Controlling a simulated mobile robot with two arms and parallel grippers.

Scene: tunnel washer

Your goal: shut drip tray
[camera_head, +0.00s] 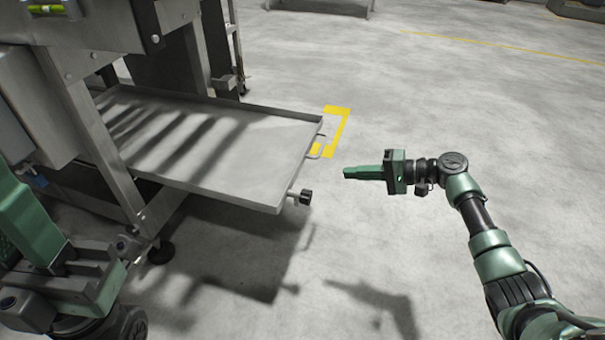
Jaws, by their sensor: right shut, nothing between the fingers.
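The drip tray (235,158) is a shallow grey metal tray, pulled well out from under the steel machine toward the right. Its front edge carries a thin metal handle (316,154) and a black knob (305,197) at the near corner. My right gripper (345,172) is shut and empty, pointing left, a little to the right of the tray's front edge and apart from it. Green and grey parts of my left arm and gripper (65,275) show large at the lower left; the state of its fingers is unclear.
The machine's steel frame (95,150) and legs stand at the left, with a foot (161,252) on the floor near the tray. A yellow floor marking (338,128) lies beyond the tray's front edge.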

